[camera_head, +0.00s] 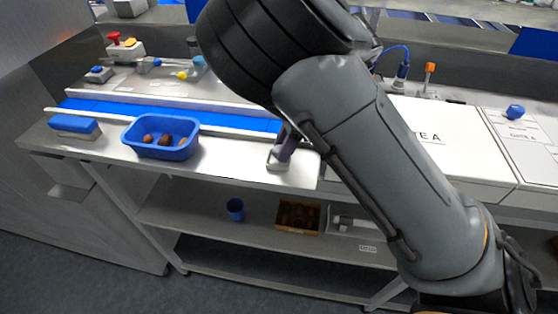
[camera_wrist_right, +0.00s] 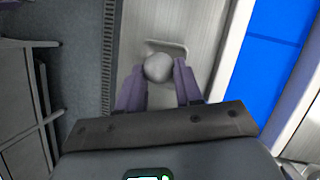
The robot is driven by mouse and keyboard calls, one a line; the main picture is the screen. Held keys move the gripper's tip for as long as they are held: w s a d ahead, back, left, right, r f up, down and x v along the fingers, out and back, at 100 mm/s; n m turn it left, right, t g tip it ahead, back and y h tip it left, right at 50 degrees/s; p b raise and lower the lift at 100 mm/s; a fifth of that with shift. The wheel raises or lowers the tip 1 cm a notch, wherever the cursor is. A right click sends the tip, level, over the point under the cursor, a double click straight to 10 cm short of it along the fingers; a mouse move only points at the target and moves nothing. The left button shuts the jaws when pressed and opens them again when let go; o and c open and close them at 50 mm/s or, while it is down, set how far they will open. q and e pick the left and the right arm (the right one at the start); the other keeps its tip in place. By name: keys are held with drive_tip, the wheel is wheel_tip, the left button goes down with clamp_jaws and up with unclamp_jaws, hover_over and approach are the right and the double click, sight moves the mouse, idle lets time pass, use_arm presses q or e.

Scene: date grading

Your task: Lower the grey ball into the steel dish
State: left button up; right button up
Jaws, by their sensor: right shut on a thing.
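The grey ball (camera_wrist_right: 158,67) is held between the two purple fingers of my right gripper (camera_wrist_right: 157,76) in the right wrist view. The steel dish (camera_wrist_right: 177,45) shows just beyond the ball, its rim partly hidden by it. In the head view my right gripper (camera_head: 286,145) points down over the steel table's right part. The ball and dish are hard to make out there. I cannot tell whether the ball touches the dish. My left gripper is not in view.
A blue tub (camera_head: 146,151) with several brown dates stands left on the table, beside a blue-topped block (camera_head: 74,126). A blue belt (camera_head: 230,122) runs behind. A white Gate A panel (camera_head: 425,118) lies right. The lower shelf holds a blue cup (camera_head: 235,209).

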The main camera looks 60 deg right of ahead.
drive_tip(key=shift+f, duration=0.15)
drive_tip(key=o, duration=1.1)
